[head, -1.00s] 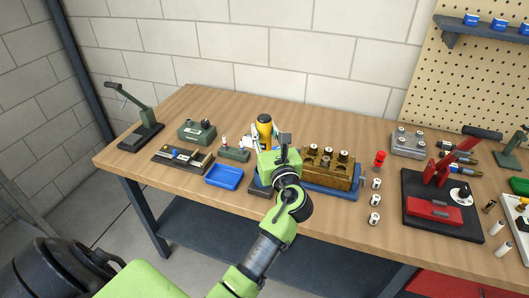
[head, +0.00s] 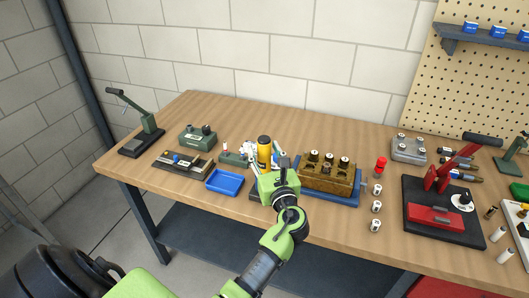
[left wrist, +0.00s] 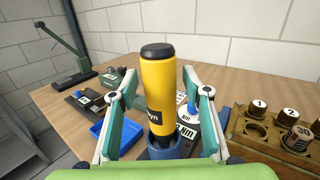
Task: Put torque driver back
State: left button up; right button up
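The torque driver (head: 264,150) is yellow with a black cap and dark label. In the left wrist view the driver (left wrist: 158,88) stands upright, its lower end at a blue collar (left wrist: 184,147); whether it is fully seated is hard to tell. My left gripper (head: 266,158) is at the driver. In the left wrist view its fingers (left wrist: 160,100) stand on either side of the driver, with narrow gaps visible, so it looks open around it. My right gripper is not in view.
Right of the driver is a brass block (head: 326,178) with numbered cylinders on a blue base. A blue tray (head: 224,182) lies to the left, with a green device (head: 197,138) behind. A red press (head: 440,190) stands farther right. Bare table lies at the front.

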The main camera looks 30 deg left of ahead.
pick_arm(q)
jog(key=shift+s+d, duration=0.2)
jog(key=b+v, duration=0.2)
jog(key=v, duration=0.9)
jog(key=shift+s+d, duration=0.15)
jog(key=shift+s, duration=0.05)
